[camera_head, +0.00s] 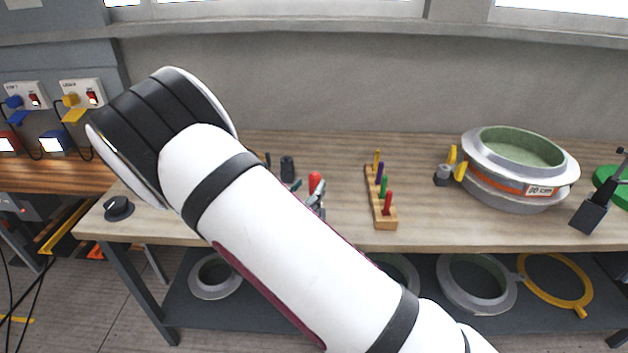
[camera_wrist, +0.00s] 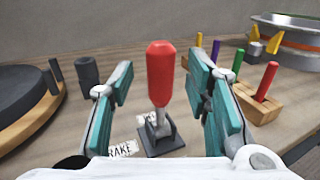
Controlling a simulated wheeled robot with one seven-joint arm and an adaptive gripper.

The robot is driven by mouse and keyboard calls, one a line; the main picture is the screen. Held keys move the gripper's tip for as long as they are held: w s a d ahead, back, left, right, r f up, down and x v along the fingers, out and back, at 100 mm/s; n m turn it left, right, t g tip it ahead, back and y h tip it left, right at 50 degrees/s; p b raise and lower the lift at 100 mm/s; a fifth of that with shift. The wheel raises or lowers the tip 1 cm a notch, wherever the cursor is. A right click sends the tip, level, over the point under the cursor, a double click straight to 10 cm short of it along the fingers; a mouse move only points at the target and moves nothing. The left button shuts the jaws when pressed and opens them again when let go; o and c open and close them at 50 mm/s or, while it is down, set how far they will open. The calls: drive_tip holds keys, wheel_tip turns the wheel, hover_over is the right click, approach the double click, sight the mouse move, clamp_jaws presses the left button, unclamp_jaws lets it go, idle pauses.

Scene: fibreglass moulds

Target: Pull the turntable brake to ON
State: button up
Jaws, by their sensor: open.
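The turntable brake is a lever with a red handle (camera_wrist: 161,73) on a small dark base (camera_wrist: 160,138). In the wrist view it stands about upright between the teal pads of my gripper (camera_wrist: 165,85). The gripper is open, with a gap on both sides of the handle. A white label reading "BRAKE" (camera_wrist: 123,149) lies by the base; another label behind the lever is partly hidden. In the head view the red handle (camera_head: 314,181) shows just past my arm, which hides most of my gripper. The round turntable (camera_wrist: 28,105) is at the left in the wrist view.
A wooden block with coloured pegs (camera_head: 386,218) stands right of the lever. A dark cylinder (camera_wrist: 88,72) stands to its left. A round mould (camera_head: 517,190) marked "80 cm" sits farther right, with yellow clamps (camera_head: 455,165) beside it.

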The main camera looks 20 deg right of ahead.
sight(312, 183)
drive_tip(key=shift+x, duration=2.25)
clamp_jaws()
